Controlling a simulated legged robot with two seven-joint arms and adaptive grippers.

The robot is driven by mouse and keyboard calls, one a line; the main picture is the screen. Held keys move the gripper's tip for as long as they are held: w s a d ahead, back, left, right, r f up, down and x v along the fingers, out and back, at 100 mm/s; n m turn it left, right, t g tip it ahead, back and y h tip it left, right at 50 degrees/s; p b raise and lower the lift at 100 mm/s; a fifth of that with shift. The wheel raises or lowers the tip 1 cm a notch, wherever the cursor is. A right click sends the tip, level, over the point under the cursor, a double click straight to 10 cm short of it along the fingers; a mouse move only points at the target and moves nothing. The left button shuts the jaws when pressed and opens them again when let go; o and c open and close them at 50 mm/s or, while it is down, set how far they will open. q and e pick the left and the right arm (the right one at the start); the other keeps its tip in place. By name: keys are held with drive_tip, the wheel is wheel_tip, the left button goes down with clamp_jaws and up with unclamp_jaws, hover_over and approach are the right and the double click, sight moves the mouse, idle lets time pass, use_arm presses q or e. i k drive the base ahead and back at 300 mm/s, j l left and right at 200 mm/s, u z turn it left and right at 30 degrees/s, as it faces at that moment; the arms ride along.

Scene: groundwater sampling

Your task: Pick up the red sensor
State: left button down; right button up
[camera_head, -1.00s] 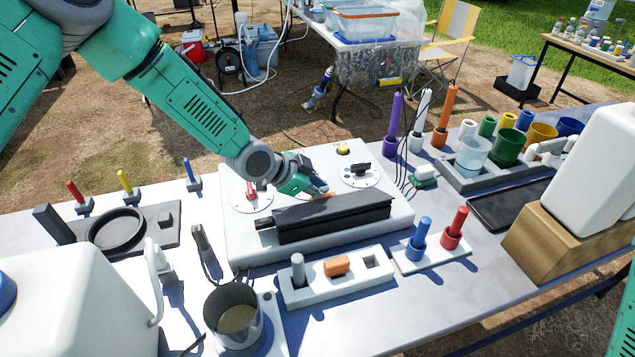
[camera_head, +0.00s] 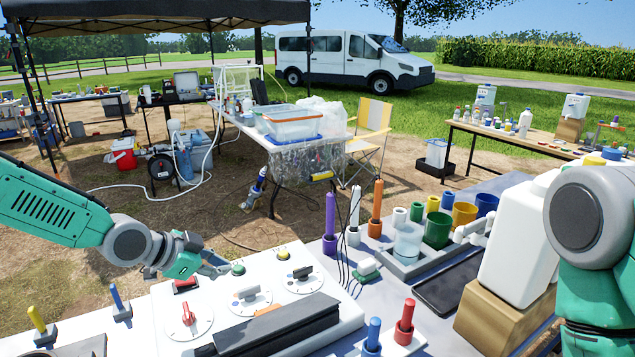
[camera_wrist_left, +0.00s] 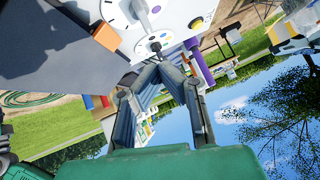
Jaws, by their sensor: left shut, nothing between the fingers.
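A red cylinder (camera_head: 405,316) stands upright in a red socket, beside a blue cylinder (camera_head: 373,334) in a blue socket, low in the head view.
A black bar (camera_head: 275,325) lies across the panel's front. Purple (camera_head: 330,215), white (camera_head: 354,207) and orange (camera_head: 376,205) rods stand behind the red cylinder. A cup rack (camera_head: 410,268), black tablet (camera_head: 450,292) and white jug (camera_head: 512,245) on a cardboard block (camera_head: 500,318) occupy the right.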

sight(410, 304)
drive_tip(key=k+l, duration=0.15)
drive_tip(key=l, duration=0.25)
drive_tip(key=k+l, duration=0.2)
drive_tip(key=l, duration=0.2)
drive_tip(key=k+l, duration=0.15)
drive_tip(key=l, duration=0.25)
